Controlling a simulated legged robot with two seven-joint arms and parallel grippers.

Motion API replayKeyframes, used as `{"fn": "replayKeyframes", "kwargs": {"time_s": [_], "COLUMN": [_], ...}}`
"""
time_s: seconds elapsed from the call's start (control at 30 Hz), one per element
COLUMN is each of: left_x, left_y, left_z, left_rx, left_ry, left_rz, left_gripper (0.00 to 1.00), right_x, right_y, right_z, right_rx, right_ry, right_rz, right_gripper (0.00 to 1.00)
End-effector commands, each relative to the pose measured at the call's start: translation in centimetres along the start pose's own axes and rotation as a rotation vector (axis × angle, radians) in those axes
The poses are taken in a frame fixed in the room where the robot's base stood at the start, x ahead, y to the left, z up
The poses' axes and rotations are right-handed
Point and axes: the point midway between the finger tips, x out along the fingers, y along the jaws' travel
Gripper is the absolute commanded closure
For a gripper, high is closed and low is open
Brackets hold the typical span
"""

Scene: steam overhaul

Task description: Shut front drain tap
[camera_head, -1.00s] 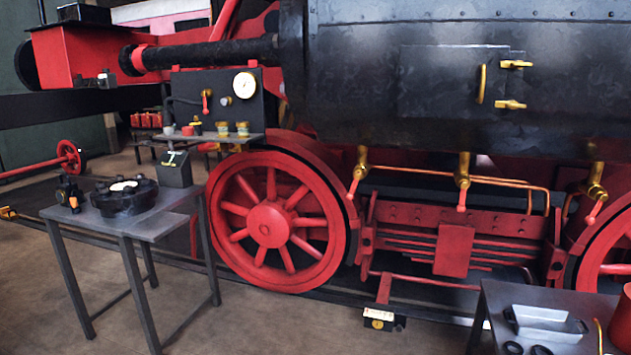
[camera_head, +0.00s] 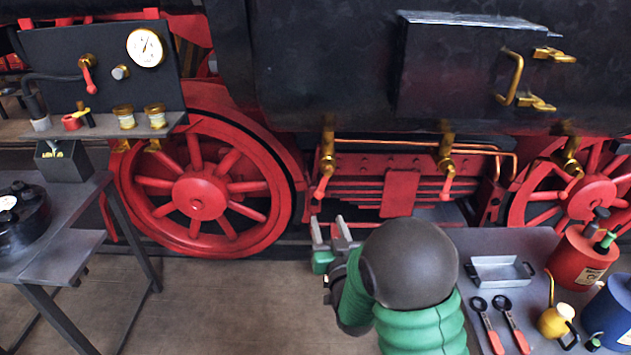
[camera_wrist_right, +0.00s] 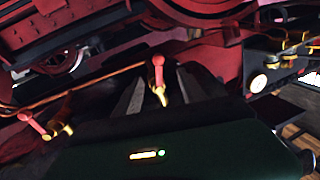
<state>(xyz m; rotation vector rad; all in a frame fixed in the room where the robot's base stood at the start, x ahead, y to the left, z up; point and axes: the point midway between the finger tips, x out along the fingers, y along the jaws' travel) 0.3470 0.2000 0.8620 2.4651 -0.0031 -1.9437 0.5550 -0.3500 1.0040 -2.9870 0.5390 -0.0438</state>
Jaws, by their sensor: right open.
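Three brass taps with red levers hang under the black boiler in the head view: the left tap (camera_head: 327,160), the middle tap (camera_head: 446,158) and the right tap (camera_head: 571,162). Their levers point downward, tilted a little left. My right gripper (camera_head: 332,232) is open and empty, a little below the left tap's lever in the picture. In the right wrist view, a tap with a red lever (camera_wrist_right: 158,78) shows between the grey fingers of my right gripper (camera_wrist_right: 160,92), apparently beyond them and not gripped. Another tap (camera_wrist_right: 62,118) shows at the left. My left gripper is out of view.
A bench at right holds a metal tray (camera_head: 500,272), red-handled tools (camera_head: 488,325), a yellow oil can (camera_head: 556,320) and a red can (camera_head: 580,262). A grey table (camera_head: 70,262) stands left. A red wheel (camera_head: 200,195) and gauge panel (camera_head: 100,60) are left of the taps.

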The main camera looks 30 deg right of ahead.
Motion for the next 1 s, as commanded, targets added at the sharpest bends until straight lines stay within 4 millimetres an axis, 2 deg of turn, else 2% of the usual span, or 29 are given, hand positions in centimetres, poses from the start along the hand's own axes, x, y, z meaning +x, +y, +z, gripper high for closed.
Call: {"fn": "replayKeyframes", "kwargs": {"time_s": [0.4, 0.53, 0.7, 0.97, 1.0], "left_x": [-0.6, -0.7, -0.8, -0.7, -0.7], "left_y": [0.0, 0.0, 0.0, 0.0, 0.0], "left_z": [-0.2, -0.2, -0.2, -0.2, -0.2], "left_rx": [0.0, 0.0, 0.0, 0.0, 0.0], "left_ry": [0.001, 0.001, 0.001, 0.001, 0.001], "left_rz": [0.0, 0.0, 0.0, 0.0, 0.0], "left_gripper": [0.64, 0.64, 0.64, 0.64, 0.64], "right_x": [10.7, 13.3, 15.1, 15.3, 15.3], "right_y": [0.0, -0.1, -0.1, 0.0, 0.0], "right_z": [0.1, 0.2, 0.2, 0.2, 0.2], "right_rx": [-0.001, -0.001, -0.001, 0.0, 0.0], "right_ry": [0.0, -0.002, -0.003, -0.003, -0.003], "right_rz": [-0.001, -0.001, -0.001, -0.001, -0.001], "right_gripper": [0.52, 0.52, 0.52, 0.52, 0.56]}}
